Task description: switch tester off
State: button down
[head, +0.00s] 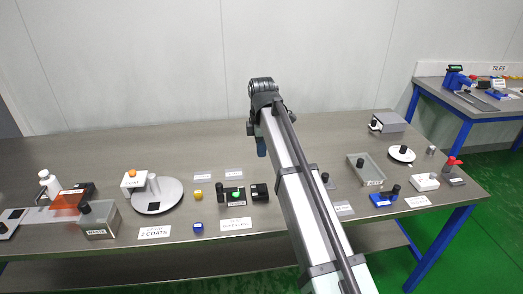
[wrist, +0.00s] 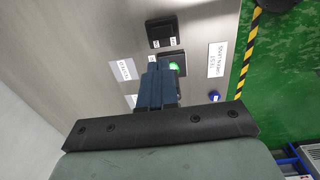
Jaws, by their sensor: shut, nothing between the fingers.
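The tester appears to be the black unit (head: 233,197) with a green lit round part (head: 236,194) on the middle of the bench, behind a white label card (head: 236,224). In the wrist view the green part (wrist: 174,66) glows just beyond my fingertips, and the fingers hide part of the unit. My gripper (head: 262,148) points down above the bench, behind the unit in the head view. Its blue fingers (wrist: 157,70) are together with nothing between them. I cannot tell whether they touch the unit.
A black block (head: 259,192) stands right of the unit. A white round-based device (head: 158,196) stands farther left. A grey tray (head: 365,172) is on the right.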

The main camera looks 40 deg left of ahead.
aim_at(261, 185)
jog(key=shift+w+a, duration=0.2)
jog(key=shift+w, duration=0.1)
jog(key=f, duration=1.4)
jog(key=shift+w+a, duration=0.15)
jog(key=shift+w, duration=0.05)
